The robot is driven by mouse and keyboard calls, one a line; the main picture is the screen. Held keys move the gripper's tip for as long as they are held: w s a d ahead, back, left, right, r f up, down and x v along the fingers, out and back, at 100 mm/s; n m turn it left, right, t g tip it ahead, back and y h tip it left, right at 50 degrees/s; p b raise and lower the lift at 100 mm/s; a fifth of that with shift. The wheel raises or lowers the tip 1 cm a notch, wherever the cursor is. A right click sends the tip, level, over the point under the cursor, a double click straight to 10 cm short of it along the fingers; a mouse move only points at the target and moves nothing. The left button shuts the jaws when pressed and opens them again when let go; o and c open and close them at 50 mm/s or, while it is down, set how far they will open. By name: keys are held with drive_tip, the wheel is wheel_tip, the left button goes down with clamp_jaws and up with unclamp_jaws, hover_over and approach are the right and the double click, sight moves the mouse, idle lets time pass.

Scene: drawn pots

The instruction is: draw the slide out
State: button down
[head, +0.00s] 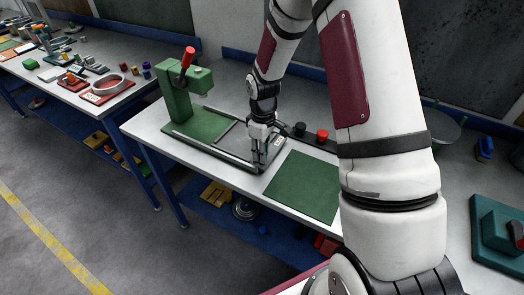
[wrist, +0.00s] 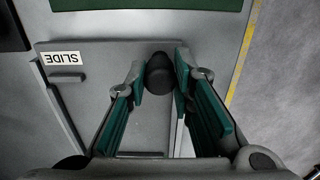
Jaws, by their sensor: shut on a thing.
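The slide (head: 236,139) is a flat grey plate on rails, running out from a green press (head: 188,100) in the head view. In the wrist view the slide (wrist: 98,100) carries a white label reading SLIDE (wrist: 62,57), upside down. A dark round knob (wrist: 158,76) stands near the slide's end, between my fingertips. My gripper (head: 258,160) points down over the slide's right end and is shut on the knob. The fingers hide the knob in the head view.
A green mat (head: 303,186) lies on the bench to the right of the slide. A black box with a black and a red button (head: 322,135) is behind. The press has a red-handled lever (head: 187,59). Another bench (head: 120,92) at left holds many small parts.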

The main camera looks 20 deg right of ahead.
drive_tip(key=c, duration=1.4)
unclamp_jaws()
drive_tip(key=shift+s+d, duration=0.25)
drive_tip(key=shift+s, duration=0.05)
drive_tip(key=shift+w+a, duration=0.1)
wheel_tip(320, 180, up, 12)
drive_tip(key=s+a+r+m+t, duration=0.2)
drive_tip(key=s+r+m, duration=0.1)
drive_tip(key=s+r, duration=0.55)
drive_tip(key=s+a+r+m+t, duration=0.2)
drive_tip(key=s+a+r, duration=0.1)
drive_tip(key=s+r, duration=0.55)
drive_tip(key=s+a+r+m+t+b, duration=0.1)
drive_tip(key=s+r+m, duration=0.1)
drive_tip(key=s, duration=0.4)
drive_tip(key=shift+s+r+t, duration=0.15)
drive_tip(key=shift+r+t, duration=0.15)
drive_tip(key=shift+r, duration=0.1)
